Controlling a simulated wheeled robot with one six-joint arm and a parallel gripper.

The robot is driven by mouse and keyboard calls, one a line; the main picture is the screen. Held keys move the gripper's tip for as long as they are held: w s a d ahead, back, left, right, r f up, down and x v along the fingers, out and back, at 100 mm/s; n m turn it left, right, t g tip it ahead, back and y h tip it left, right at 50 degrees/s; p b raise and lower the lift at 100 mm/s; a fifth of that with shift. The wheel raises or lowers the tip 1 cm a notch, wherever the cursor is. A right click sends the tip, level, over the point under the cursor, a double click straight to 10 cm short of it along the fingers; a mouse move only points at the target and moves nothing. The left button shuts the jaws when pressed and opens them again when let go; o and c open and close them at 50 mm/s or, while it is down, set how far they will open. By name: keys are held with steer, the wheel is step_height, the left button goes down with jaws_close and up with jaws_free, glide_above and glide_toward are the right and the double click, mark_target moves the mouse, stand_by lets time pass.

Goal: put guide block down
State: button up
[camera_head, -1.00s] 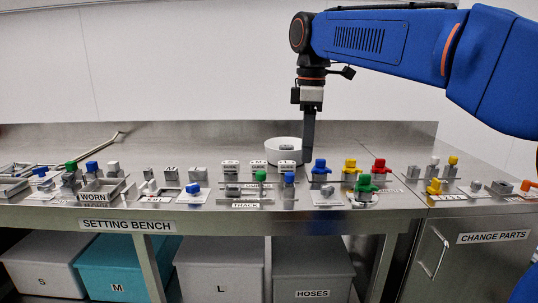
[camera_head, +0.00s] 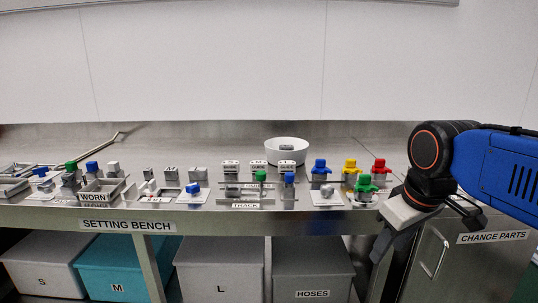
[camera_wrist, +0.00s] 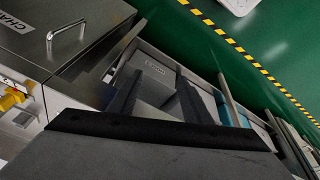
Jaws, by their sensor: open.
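Three small blocks on stands labelled GUIDE sit in a row towards the back of the setting bench in the head view: a left guide block (camera_head: 230,167), a middle one (camera_head: 258,167) and a right one (camera_head: 287,168). I cannot tell which one the task means. My gripper (camera_head: 379,254) is in front of the bench's front edge at the right, pointing down, well apart from the blocks. In the wrist view my gripper (camera_wrist: 157,95) has its two dark fingers spread apart with nothing between them.
A white bowl (camera_head: 286,152) with a grey piece in it stands behind the guide blocks. Coloured knobbed parts, including a red one (camera_head: 379,166), stand to their right. A WORN tray (camera_head: 95,197) is at left. A HOSES bin (camera_head: 312,270) and cabinet (camera_head: 455,262) are below.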

steer(key=s+d+f+m+t, duration=0.1)
steer(key=s+d+f+m, duration=0.2)
steer(key=s+f+m, duration=0.2)
steer(key=s+f, duration=0.3)
steer(key=f, duration=0.2)
steer(key=shift+d+f, duration=0.25)
steer(key=shift+f, duration=0.15)
